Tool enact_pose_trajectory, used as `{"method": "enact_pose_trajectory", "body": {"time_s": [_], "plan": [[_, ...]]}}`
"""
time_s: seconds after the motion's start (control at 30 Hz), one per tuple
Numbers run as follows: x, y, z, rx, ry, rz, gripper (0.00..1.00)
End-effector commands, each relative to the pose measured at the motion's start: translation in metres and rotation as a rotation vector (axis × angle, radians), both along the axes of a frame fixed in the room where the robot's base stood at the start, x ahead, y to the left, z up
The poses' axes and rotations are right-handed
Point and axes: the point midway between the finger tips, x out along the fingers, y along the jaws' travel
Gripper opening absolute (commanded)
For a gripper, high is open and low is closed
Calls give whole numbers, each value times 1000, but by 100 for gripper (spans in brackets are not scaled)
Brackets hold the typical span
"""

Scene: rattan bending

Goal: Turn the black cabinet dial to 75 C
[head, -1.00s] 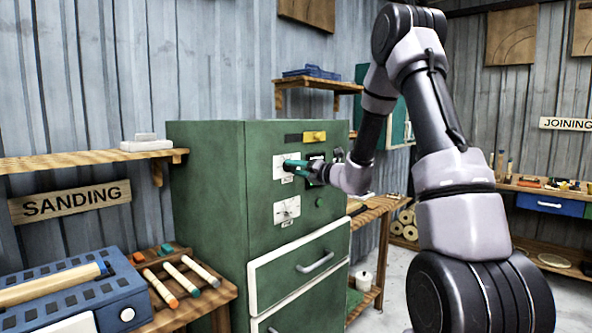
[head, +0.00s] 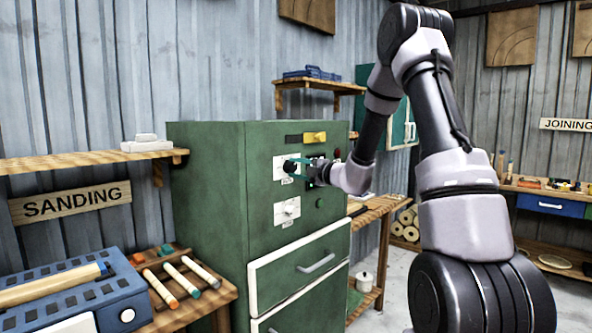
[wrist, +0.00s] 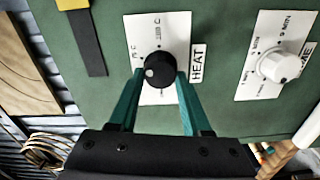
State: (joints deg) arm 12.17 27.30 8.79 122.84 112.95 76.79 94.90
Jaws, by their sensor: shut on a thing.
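The black dial (wrist: 158,70) sits on a white scale plate (wrist: 170,30) beside a HEAT label on the green cabinet (head: 215,190). It also shows in the head view (head: 290,165). My gripper (wrist: 158,76) has its two teal fingers on either side of the dial, shut on it. A white pointer dot shows on the dial's left part in the wrist view.
A white dial (wrist: 279,64) on its own plate is beside the HEAT plate, and below it in the head view. A yellow handle (head: 315,138) and black strip are above. Drawers (head: 300,266) are below. A shelf with tools (head: 190,277) is at the left.

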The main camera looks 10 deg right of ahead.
Motion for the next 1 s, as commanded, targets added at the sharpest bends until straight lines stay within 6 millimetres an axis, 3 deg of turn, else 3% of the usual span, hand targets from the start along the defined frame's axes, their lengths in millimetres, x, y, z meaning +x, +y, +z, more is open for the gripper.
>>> {"method": "enact_pose_trajectory", "body": {"time_s": [0.77, 0.8, 0.87, 1.0], "plan": [[0, -1, -2, 89, 70, -2, 0], [0, -1, -2, 89, 70, -2, 52], [0, -1, -1, 89, 70, -1, 75], [0, -1, -1, 89, 68, -2, 78]]}}
